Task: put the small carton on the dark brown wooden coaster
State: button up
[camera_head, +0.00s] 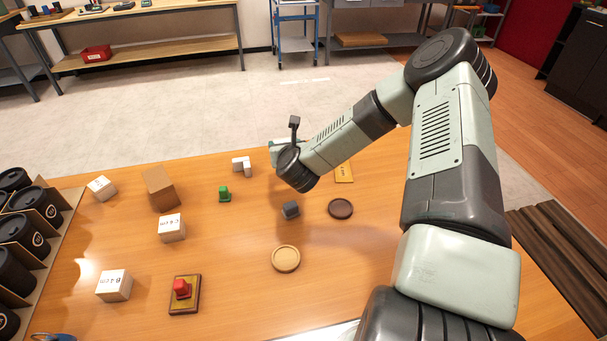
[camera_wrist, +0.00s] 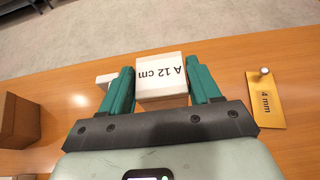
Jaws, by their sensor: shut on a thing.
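A white carton (camera_wrist: 160,82) marked "A 12 cm" sits between the two green fingers in the wrist view. My gripper (camera_wrist: 160,66) is shut on it. In the head view my wrist hides the carton and the fingers, so whether it is clear of the table cannot be told. The dark brown wooden coaster (camera_head: 341,208) lies flat on the table, bare, in front of and to the right of my wrist. It is not in the wrist view.
A pale wooden coaster (camera_head: 286,259) and a grey cube (camera_head: 290,210) lie near the dark coaster. A yellow tag (camera_head: 344,174) lies behind it.

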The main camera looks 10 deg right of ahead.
jog(key=s+d, duration=0.7)
jog(key=d, duration=0.1)
send_over(343, 211)
notch_tip(343, 211, down, 8)
jog(key=shift+r, duration=0.1)
jog(key=o, duration=1.1)
jog(key=shift+f, duration=0.2)
jog(key=shift+r, duration=0.2)
jog(key=v, duration=0.7)
jog(key=shift+s+r, duration=0.1)
jog(key=shift+s, duration=0.15)
